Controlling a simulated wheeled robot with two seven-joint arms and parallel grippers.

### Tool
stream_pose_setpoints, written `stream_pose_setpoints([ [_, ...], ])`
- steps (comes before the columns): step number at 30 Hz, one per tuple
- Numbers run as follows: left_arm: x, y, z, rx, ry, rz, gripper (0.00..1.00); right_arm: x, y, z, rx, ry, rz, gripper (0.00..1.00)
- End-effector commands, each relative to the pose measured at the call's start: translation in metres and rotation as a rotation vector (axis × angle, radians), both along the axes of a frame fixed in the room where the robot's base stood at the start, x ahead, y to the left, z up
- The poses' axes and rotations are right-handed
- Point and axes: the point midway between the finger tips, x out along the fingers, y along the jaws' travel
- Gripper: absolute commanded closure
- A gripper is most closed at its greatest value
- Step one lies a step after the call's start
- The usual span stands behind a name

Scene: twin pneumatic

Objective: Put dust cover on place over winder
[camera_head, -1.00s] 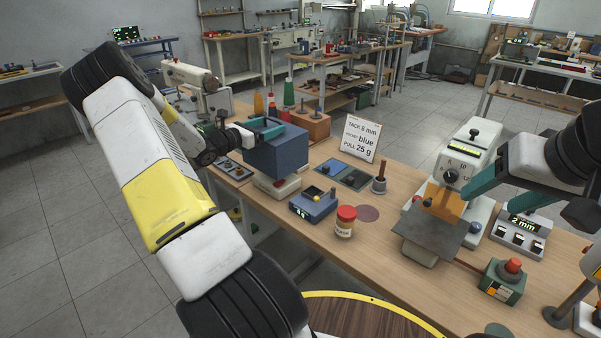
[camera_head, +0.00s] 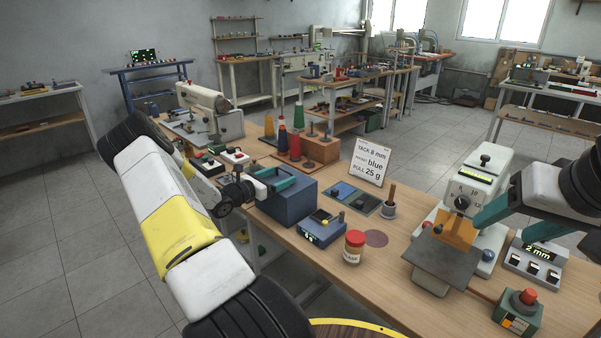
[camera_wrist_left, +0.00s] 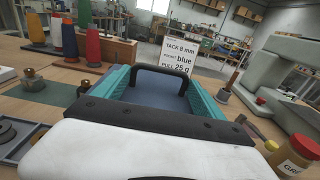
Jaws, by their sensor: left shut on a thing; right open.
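The dust cover is a blue box (camera_head: 290,208) with a black handle on top. My left gripper (camera_head: 273,180) is shut on that handle. In the left wrist view, the handle (camera_wrist_left: 160,72) stands between the teal fingers, above the cover's blue top (camera_wrist_left: 150,96). The cover is low at the left edge of the bench and looks upright. The winder is not visible; the cover hides the spot where a white base showed earlier. I cannot tell whether the cover's lower edge touches the bench.
A blue device with a display (camera_head: 321,230) stands close right of the cover, and a red-capped jar (camera_head: 354,247) beyond it. Thread cones (camera_head: 295,143) and a sewing machine (camera_head: 212,110) stand behind. A sign (camera_head: 370,160) stands mid-bench.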

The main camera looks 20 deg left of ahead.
Motion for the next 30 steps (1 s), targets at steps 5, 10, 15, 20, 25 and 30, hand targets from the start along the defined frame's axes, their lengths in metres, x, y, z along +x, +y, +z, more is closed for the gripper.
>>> stream_pose_setpoints([
  [5,0.000,0.000,-0.002,0.000,0.000,0.000,0.12,0.000,0.000,0.000,0.000,0.000,0.000,0.39],
  [10,0.000,0.000,-0.002,0.000,0.000,0.000,0.00,0.000,0.000,0.000,0.000,0.000,0.000,0.39],
  [15,0.000,0.000,0.000,0.000,0.000,0.000,0.00,0.000,0.000,0.000,0.000,0.000,0.000,0.39],
  [20,-0.015,0.008,0.001,0.001,0.001,0.004,0.00,0.000,0.000,0.000,0.000,0.000,0.000,0.39],
  [25,-0.048,0.022,0.003,0.001,0.002,0.005,0.00,0.000,0.000,0.000,0.000,0.000,0.000,0.39],
  [30,-0.081,0.035,0.005,0.001,0.000,0.003,0.00,0.000,0.000,0.000,0.000,0.000,0.000,0.39],
])
